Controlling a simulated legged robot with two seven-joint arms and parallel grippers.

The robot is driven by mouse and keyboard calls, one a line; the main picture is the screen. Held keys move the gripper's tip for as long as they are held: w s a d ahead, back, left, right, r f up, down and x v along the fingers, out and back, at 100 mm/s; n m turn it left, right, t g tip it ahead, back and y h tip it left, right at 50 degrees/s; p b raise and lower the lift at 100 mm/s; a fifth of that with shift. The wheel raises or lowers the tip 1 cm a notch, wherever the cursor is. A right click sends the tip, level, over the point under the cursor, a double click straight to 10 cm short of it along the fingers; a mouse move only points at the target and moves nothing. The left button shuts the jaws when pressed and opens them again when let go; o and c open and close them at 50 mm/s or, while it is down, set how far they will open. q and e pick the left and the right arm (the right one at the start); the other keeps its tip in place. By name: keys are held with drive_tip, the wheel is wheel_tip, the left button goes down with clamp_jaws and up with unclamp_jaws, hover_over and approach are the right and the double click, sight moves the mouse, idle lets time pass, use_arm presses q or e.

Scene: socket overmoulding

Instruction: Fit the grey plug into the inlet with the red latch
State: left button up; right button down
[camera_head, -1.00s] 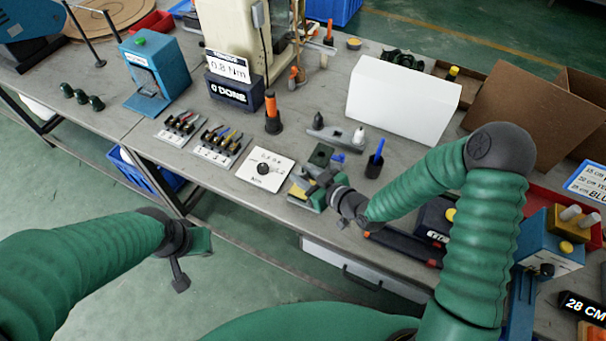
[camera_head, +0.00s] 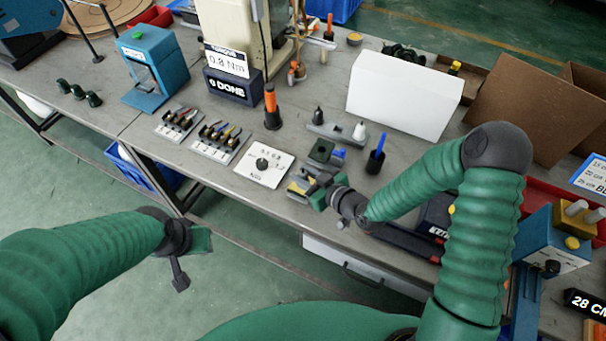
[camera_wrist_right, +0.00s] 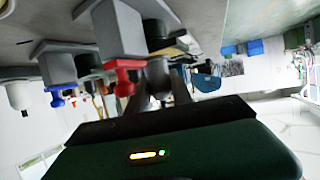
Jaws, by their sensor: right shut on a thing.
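My right gripper (camera_head: 318,192) is over the front of the bench, shut on the grey plug (camera_wrist_right: 157,72), whose end points toward the grey inlet with the red latch. In the right wrist view that inlet (camera_wrist_right: 118,28) and its red latch (camera_wrist_right: 122,76) are just ahead and left of the plug. I cannot tell whether plug and inlet touch. In the head view the gripper hides most of both. A second grey block with a blue latch (camera_wrist_right: 56,97) is beside it; the blue part also shows in the head view (camera_head: 338,154). My left gripper (camera_head: 183,262) hangs off the bench; its jaw opening is unclear.
A white dial plate (camera_head: 264,166) lies left of the gripper. A grey rail with a dark and a white plug (camera_head: 359,131) stands behind. A black cup with a blue pen (camera_head: 375,163) is at the right. A white box (camera_head: 404,95) blocks the back.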

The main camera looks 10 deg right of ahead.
drive_tip(key=c, duration=1.1)
unclamp_jaws()
drive_tip(key=shift+o, duration=0.2)
drive_tip(key=p+v, duration=0.8)
drive_tip(key=v, duration=0.9)
drive_tip(key=shift+w, duration=0.15)
